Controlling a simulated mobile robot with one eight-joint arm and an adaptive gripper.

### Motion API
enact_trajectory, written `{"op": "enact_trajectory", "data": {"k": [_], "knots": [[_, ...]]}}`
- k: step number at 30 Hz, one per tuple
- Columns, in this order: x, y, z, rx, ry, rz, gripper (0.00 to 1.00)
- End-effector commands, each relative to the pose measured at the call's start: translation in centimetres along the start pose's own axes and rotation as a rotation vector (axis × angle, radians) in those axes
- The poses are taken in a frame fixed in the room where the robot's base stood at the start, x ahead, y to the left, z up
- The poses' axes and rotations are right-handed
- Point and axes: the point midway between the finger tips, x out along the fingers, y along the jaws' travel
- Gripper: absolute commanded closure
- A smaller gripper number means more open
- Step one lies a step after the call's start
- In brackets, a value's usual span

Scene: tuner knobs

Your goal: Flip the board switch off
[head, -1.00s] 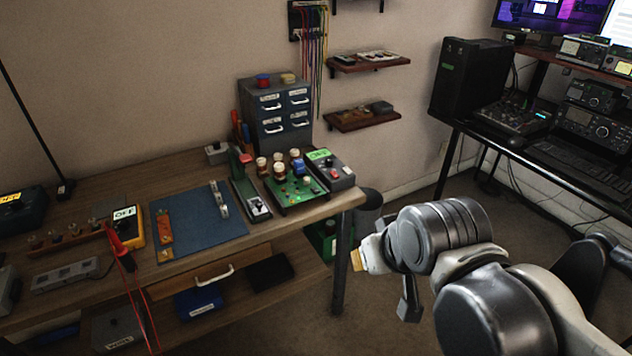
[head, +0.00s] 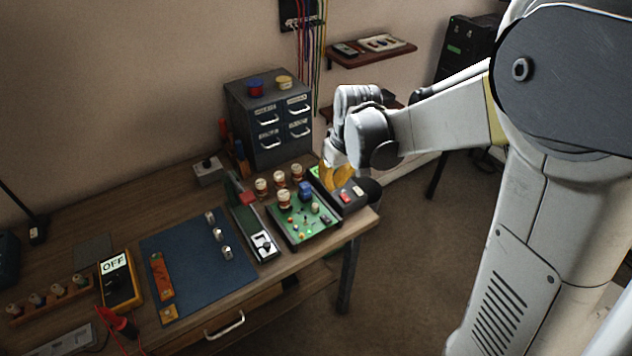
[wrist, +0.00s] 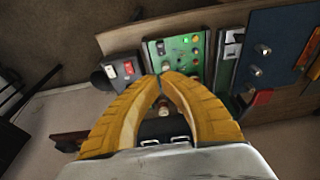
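The green circuit board (head: 305,221) sits in a dark tray at the bench's right end, with tubes, small knobs and lit lamps. It also shows in the wrist view (wrist: 182,52), with a small dark control (wrist: 160,47) on its left side. I cannot tell which is the board switch. My gripper (head: 340,180) is above the box's rear, yellow fingertips together, holding nothing visible. It hides most of the green display.
The narrow device (head: 262,243) left of the board and blue mat (head: 200,262) lie close by. A yellow meter (head: 118,280) reads OFF.

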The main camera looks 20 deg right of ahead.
Motion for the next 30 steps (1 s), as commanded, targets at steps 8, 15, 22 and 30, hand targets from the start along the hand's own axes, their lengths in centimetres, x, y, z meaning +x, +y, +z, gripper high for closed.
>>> {"op": "enact_trajectory", "data": {"k": [8,15,22,30], "knots": [[0.2,0.1,0.0,-0.002,-0.003,-0.002,1.0],[1.2,0.1,-0.1,-0.002,-0.002,-0.001,1.0],[5.7,0.1,0.0,-0.002,-0.002,-0.001,1.0],[11.2,0.1,0.2,-0.002,-0.002,-0.001,1.0]]}}
